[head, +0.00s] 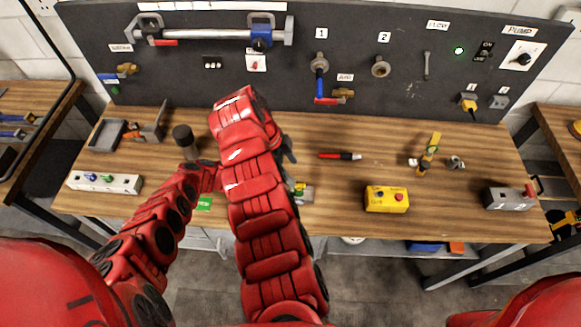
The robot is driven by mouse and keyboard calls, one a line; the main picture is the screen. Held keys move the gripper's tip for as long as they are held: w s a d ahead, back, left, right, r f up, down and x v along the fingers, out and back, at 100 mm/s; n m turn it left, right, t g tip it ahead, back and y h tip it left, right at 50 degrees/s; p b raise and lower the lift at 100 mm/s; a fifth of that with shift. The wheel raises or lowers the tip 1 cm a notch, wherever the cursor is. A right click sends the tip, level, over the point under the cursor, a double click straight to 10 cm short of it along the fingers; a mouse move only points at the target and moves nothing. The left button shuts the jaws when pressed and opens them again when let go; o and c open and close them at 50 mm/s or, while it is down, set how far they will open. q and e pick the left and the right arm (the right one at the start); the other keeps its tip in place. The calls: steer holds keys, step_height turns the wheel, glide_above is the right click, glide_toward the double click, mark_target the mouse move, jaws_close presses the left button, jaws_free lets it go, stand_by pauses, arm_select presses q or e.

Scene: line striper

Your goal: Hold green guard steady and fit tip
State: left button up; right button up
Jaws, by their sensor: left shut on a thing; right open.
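My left arm comes in from the left and passes behind my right arm. My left gripper (303,194) shows only in part, low on the right side of that arm, and is shut on a small piece with green and yellow on it. It looks like the green guard (297,186), but most of it is hidden. My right gripper (288,151) is open above the bench, apart from the guard; its dark fingers show only partly past the red wrist. I cannot make out the tip.
A dark panel (215,85) stands behind.

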stand_by(0.3)
arm_select(q)
steer(key=o, duration=1.1)
steer(key=shift+c, duration=0.2)
steer(key=shift+a, duration=0.1)
